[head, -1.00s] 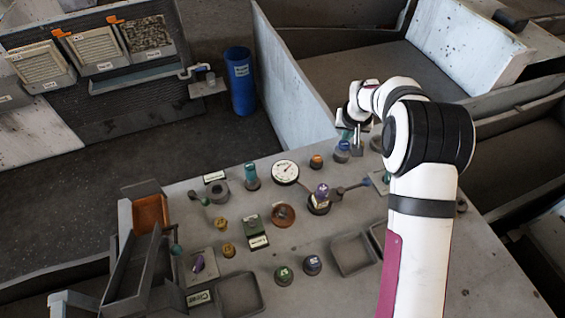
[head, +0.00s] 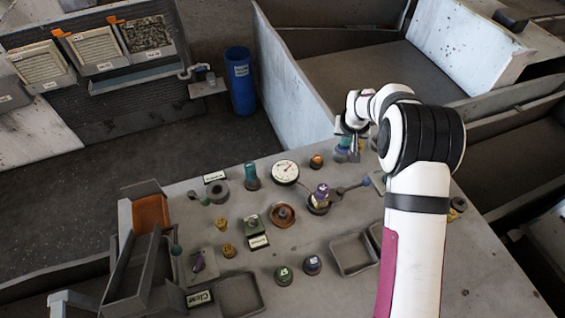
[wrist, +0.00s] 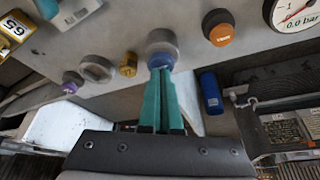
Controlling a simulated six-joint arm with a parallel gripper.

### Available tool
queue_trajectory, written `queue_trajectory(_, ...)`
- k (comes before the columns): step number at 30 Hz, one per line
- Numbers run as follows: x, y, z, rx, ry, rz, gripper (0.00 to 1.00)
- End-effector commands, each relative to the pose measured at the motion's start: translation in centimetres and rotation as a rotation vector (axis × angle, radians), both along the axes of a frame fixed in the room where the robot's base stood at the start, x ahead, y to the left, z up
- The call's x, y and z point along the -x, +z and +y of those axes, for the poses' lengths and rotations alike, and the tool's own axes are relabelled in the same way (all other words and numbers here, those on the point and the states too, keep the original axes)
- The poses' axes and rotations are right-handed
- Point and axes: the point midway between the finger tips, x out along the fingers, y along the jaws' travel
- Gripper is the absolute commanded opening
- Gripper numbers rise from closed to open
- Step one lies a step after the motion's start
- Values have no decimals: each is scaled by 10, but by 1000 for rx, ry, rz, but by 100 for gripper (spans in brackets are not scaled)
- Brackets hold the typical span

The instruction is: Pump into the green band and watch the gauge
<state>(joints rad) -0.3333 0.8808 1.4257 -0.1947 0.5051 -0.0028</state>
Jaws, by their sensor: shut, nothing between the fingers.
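The round white gauge (head: 285,172) stands on the grey panel in the head view. Part of it shows at the top right of the wrist view (wrist: 294,12), with a red needle and the reading "0.0 bar"; I cannot make out a green band. My gripper (wrist: 161,72) is shut and empty, its teal fingertips at a blue-topped knob (wrist: 162,47) with a grey collar; whether they touch I cannot tell. In the head view my gripper (head: 350,152) is at the panel's back right. Which control is the pump is not clear.
An orange knob (head: 317,161) stands between the gauge and my gripper. A purple-topped control (head: 321,191) and a blue-tipped lever (head: 365,181) are close in front. Several other knobs and empty trays (head: 240,293) fill the panel. A blue bin (head: 240,80) stands behind it.

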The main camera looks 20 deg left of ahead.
Motion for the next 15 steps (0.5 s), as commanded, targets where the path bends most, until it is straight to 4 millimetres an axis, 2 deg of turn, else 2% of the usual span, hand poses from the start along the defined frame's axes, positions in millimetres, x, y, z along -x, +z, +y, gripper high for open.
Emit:
queue_trajectory(8,0,-5,0,0,-1,1,0)
queue_trajectory(15,0,9,0,0,0,1,0)
